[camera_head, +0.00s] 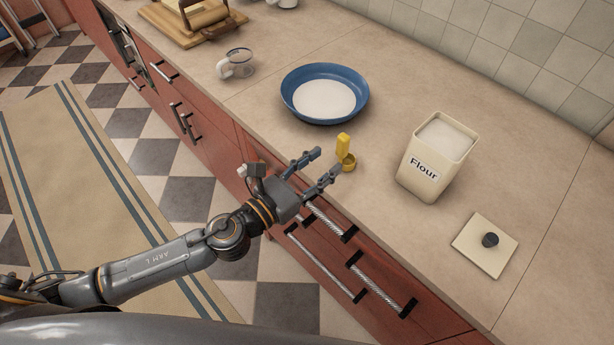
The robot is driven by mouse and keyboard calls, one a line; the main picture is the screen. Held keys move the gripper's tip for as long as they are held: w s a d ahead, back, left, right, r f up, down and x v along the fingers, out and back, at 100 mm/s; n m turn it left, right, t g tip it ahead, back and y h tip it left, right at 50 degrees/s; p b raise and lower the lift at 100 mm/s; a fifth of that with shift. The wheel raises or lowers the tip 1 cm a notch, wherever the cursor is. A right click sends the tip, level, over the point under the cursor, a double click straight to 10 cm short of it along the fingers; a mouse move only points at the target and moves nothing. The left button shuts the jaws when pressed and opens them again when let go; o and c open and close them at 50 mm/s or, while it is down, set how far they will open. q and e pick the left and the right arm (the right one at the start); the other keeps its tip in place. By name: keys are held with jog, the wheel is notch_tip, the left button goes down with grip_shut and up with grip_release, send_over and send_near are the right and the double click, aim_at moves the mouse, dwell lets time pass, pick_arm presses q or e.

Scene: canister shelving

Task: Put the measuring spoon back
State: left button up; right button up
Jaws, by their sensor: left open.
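A yellow measuring spoon (348,160) sits on the counter, its round cup on the surface and its short handle pointing up. My left gripper (328,165) is open, its two fingers reaching toward the spoon from the left over the counter's front edge. The far finger ends left of the spoon's handle and the near finger ends close to its cup; I cannot tell whether they touch. The cream flour canister (422,174) stands open to the right, with white flour (446,139) near its top. Its square lid (485,245) with a dark knob lies on the counter. My right gripper is not in view.
A blue bowl (290,97) with white contents stands behind the spoon. A glass measuring cup (237,64) and a wooden board (170,30) are farther back left. Drawer handles (345,262) stick out below the counter edge. A tiled wall (480,45) borders the back.

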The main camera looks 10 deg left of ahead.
pick_arm(q)
jog(key=shift+b+v, duration=0.5)
jog(key=shift+v, duration=1.45)
